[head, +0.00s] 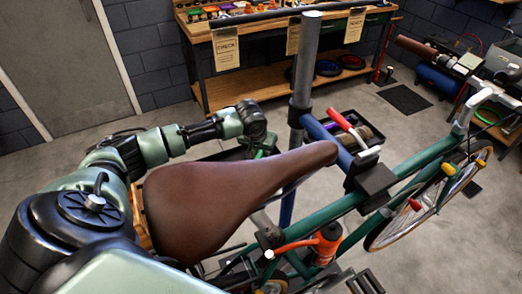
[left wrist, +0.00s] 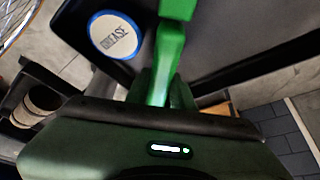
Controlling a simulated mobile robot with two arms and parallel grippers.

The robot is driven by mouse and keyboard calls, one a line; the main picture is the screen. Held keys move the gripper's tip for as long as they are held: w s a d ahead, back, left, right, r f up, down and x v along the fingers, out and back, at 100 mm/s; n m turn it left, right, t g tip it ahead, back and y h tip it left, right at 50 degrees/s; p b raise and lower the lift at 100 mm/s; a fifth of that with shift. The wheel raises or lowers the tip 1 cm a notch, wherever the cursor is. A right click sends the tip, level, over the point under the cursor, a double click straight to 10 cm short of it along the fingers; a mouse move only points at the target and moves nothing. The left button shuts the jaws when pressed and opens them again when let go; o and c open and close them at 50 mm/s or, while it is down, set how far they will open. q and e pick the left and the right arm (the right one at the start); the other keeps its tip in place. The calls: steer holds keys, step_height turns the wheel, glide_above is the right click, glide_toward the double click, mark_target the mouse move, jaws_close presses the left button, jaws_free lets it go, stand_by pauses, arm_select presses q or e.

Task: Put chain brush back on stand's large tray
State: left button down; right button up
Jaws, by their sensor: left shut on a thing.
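The chain brush, a green-handled tool (left wrist: 171,55), is held by my left gripper (head: 264,146). In the left wrist view its handle runs up from the gripper over a dark tray (left wrist: 225,45), which looks like the stand's large tray. I cannot tell whether the brush touches the tray. In the head view, a little green (head: 266,153) shows at the gripper behind the saddle. Part of the dark tray edge (head: 213,155) shows left of it; the rest is hidden by the saddle. My fingertips are mostly hidden. My right gripper is out of view.
A grease tin (left wrist: 116,36) with a blue rim sits in the tray. The brown saddle (head: 225,195) and the stand's post (head: 303,75) are close to my left arm. A smaller tray (head: 372,130) holds a brown roll. A workbench (head: 280,85) stands behind.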

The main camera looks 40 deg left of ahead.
arm_select(q)
steer(key=shift+f, duration=0.5)
steer(key=c, duration=1.2)
jaws_free()
steer(key=shift+f, duration=0.15)
steer(key=shift+r, duration=0.55)
steer(key=b+v, duration=0.1)
steer(key=v, duration=1)
steer(key=shift+s+r, duration=0.1)
steer(key=shift+s, duration=0.1)
